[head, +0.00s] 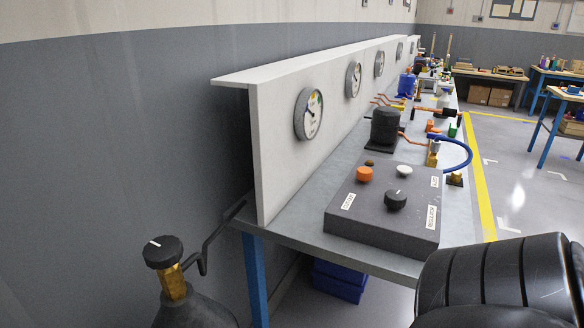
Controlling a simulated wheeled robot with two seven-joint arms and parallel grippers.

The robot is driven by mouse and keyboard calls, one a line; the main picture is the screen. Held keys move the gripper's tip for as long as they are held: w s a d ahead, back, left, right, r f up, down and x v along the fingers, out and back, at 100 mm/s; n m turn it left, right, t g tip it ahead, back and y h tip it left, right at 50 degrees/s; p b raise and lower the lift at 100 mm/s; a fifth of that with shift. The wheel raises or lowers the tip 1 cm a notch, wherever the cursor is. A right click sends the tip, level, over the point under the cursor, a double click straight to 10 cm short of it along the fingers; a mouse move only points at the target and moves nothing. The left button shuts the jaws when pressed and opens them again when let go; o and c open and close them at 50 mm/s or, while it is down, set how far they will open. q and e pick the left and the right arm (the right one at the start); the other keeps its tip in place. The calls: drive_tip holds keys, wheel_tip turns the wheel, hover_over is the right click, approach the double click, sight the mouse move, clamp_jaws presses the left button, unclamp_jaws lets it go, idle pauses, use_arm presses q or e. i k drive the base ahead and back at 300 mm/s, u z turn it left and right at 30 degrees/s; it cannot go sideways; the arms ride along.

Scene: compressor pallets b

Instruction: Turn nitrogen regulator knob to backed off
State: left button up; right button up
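A black knob (163,252) with a white pointer mark on its top sits on a brass regulator body (174,282) at the lower left. The brass body stands on the dark rounded top of a cylinder (193,312), cut off by the bottom edge. I take this to be the nitrogen regulator. A dark bent hose (205,258) runs from it up toward the bench. Nothing touches the knob. Neither gripper shows; a black ribbed part at the lower right looks like my own arm.
A long grey bench (290,226) with a white gauge panel (278,135) runs away to the right of the cylinder. A dark control box (365,230) with several knobs sits on its near end. Blue bins (338,282) lie underneath. A grey wall (110,130) stands behind.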

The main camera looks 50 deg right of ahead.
sight(394, 199)
drive_tip(key=z, duration=4.45)
drive_tip(key=i, duration=1.45)
drive_tip(key=u, duration=4.05)
